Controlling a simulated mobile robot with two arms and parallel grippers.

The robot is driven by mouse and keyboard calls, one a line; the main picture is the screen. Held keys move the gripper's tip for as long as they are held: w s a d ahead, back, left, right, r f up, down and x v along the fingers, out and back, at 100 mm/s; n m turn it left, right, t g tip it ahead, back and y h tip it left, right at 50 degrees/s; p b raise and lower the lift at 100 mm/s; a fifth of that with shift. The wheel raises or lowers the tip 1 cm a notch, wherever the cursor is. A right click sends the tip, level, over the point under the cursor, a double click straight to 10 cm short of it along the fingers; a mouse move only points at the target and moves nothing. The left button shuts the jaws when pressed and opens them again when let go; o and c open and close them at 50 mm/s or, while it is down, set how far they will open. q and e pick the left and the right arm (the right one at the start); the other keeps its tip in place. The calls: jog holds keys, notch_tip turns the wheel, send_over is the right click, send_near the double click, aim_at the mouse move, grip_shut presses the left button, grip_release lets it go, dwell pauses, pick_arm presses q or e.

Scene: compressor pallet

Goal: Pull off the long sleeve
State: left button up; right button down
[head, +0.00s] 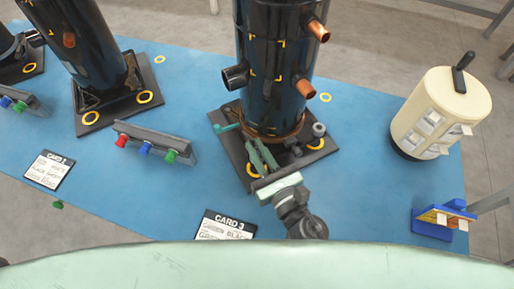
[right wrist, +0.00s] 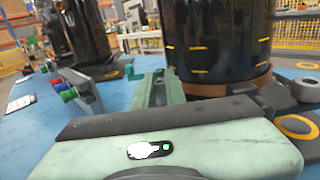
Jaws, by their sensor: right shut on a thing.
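The black compressor (head: 275,60) stands on a dark base plate (head: 232,160) on the blue pallet top; it also shows in the right wrist view (right wrist: 222,45). A short black tube (head: 235,77) sticks out of its left side. My right gripper (head: 257,146) is low at the plate's front left, by a foot with a yellow ring. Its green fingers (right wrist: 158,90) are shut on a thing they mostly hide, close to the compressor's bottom. I cannot tell which part here is the long sleeve. My left gripper is not in view.
A teal-handled part (head: 227,128) lies left of the gripper. A grey round piece (head: 319,129) sits on the plate's right. A rack with red, blue and green pieces (head: 150,144) stands to the left. A cream canister (head: 440,110) and a blue holder (head: 432,230) are at right.

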jog(key=shift+r+p, duration=0.3)
jog(key=shift+r, duration=0.05)
dwell(0.3)
jog(key=shift+r+p, duration=2.6)
jog(key=shift+r, duration=0.25)
jog(key=shift+d, duration=0.1)
